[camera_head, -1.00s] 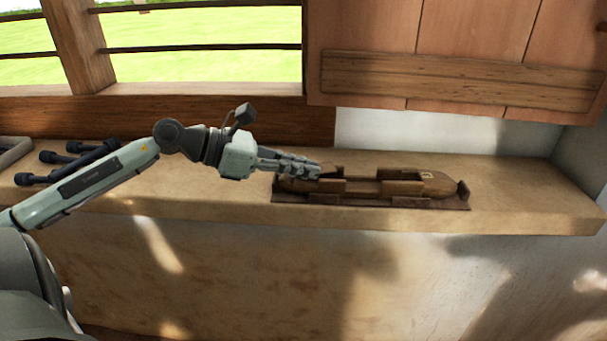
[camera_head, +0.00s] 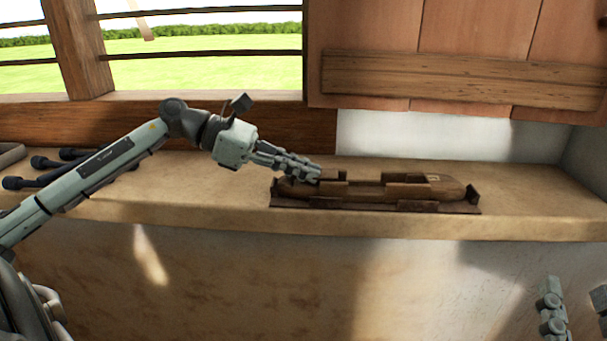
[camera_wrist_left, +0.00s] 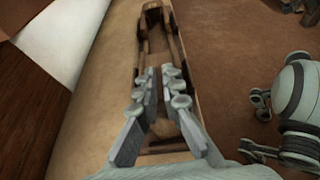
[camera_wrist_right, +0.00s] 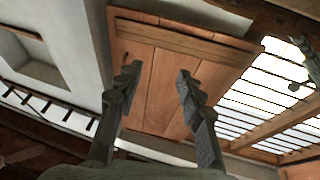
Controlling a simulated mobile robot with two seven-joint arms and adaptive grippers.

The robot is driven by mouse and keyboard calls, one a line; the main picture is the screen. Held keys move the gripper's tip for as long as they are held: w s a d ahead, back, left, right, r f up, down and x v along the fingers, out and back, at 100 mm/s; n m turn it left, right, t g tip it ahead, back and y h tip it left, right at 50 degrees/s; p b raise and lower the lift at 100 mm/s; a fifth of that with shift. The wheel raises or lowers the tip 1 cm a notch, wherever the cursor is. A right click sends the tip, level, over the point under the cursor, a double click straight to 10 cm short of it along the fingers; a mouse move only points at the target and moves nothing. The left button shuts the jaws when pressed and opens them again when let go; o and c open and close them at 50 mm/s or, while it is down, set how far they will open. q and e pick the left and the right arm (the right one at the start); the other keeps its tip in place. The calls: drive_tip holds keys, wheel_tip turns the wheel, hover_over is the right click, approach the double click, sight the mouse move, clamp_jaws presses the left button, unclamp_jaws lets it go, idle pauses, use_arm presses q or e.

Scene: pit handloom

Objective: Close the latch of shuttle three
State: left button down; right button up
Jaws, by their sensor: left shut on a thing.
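The brown wooden shuttle (camera_head: 370,190) lies in a dark cradle (camera_head: 440,207) on the ledge. My left gripper (camera_head: 313,172) comes down on its left end and is shut on a part of it. In the left wrist view the fingers (camera_wrist_left: 163,84) stand on both sides of brown wood, with the shuttle (camera_wrist_left: 152,40) stretching away beyond them. The fingers hide the held part, so I cannot tell the latch apart. My right gripper (camera_head: 577,300) is at the lower right, below the ledge, away from the shuttle. Its fingers (camera_wrist_right: 158,78) are apart and empty.
Several dark rods (camera_head: 70,165) lie at the left end of the ledge (camera_head: 225,200). A wooden panel with a crossboard (camera_head: 450,78) hangs above the ledge's right part. The ledge top right of the shuttle is clear. A barred window is at the back left.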

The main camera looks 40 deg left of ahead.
drive_tip(key=shift+s+r+t, duration=0.1)
drive_tip(key=shift+r+t, duration=0.2)
drive_tip(key=shift+r, duration=0.1)
use_arm(q)
drive_tip(key=c, duration=1.9)
unclamp_jaws()
drive_tip(key=shift+c, duration=0.2)
drive_tip(key=v, duration=1.2)
drive_tip(key=shift+w+f, duration=0.1)
